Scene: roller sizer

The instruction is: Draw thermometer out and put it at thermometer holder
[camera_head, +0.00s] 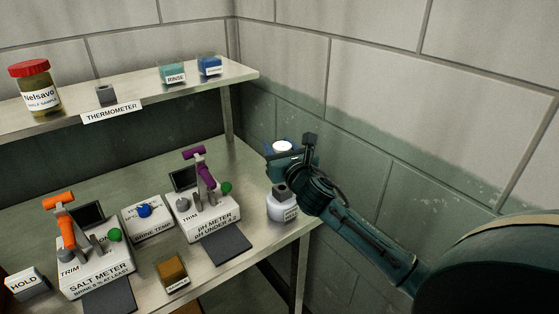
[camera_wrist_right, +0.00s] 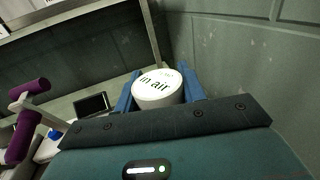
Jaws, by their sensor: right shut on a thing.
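My right gripper (camera_head: 287,159) is shut on the thermometer, whose round white head (camera_head: 283,147) shows above the fingers. In the right wrist view the head (camera_wrist_right: 158,91) sits between the blue fingers (camera_wrist_right: 160,98) and reads "in air". The stem is hidden by the gripper. A white jar (camera_head: 281,209) with a dark top stands below the gripper at the table's right end. The thermometer holder, a small grey block (camera_head: 105,95), sits on the shelf above the "THERMOMETER" label (camera_head: 111,112). My left gripper is not in view.
The shelf (camera_head: 145,88) also bears a red-lidded jar (camera_head: 36,88), a rinse block (camera_head: 173,73) and a blue block (camera_head: 210,65). Below are the pH meter (camera_head: 207,215) with its purple arm, the brine temp box (camera_head: 148,217) and the salt meter (camera_head: 96,264). A wall stands close right.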

